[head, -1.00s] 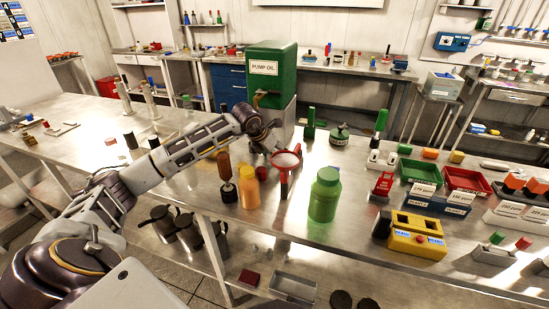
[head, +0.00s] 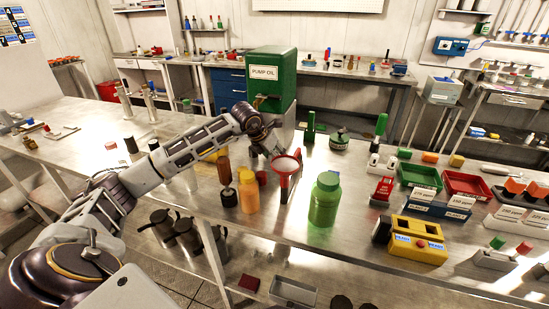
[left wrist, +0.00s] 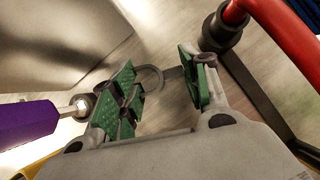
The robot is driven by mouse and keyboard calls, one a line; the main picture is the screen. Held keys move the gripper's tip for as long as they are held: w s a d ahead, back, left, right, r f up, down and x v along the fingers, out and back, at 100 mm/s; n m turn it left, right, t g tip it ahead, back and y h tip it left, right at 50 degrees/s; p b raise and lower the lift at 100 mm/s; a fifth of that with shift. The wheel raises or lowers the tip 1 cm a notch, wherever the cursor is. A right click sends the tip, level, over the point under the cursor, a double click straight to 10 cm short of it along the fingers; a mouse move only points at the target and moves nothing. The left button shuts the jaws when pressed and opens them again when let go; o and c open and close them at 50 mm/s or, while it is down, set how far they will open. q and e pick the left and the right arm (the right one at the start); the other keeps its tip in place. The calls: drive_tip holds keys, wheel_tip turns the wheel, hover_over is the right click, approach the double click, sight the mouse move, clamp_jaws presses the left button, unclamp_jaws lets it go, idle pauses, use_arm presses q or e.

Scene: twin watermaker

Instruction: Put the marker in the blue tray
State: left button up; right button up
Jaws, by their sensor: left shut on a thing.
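My left gripper (head: 274,152) is by the front of the green pump oil canister, behind the red funnel. I cannot pick out a marker for certain in either view. A blue tray (head: 432,208) with white labels stands on the right of the bench, in front of the green and red trays. My right gripper is not in view.
The pump oil canister (head: 270,72), red funnel (head: 287,165), orange bottle (head: 249,192) and green bottle (head: 325,203) crowd around the gripper. A yellow box (head: 417,240) stands in front of the blue tray. A purple handle (left wrist: 28,124) is close to the left finger.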

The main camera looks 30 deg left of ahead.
use_arm(q)
wheel_tip(320, 180, up, 4)
drive_tip(key=shift+r, duration=0.8)
drive_tip(key=s+a+b, duration=0.3)
drive_tip(key=s+a, duration=0.9)
drive_tip(key=a, duration=0.1)
drive_tip(key=shift+a, duration=0.15)
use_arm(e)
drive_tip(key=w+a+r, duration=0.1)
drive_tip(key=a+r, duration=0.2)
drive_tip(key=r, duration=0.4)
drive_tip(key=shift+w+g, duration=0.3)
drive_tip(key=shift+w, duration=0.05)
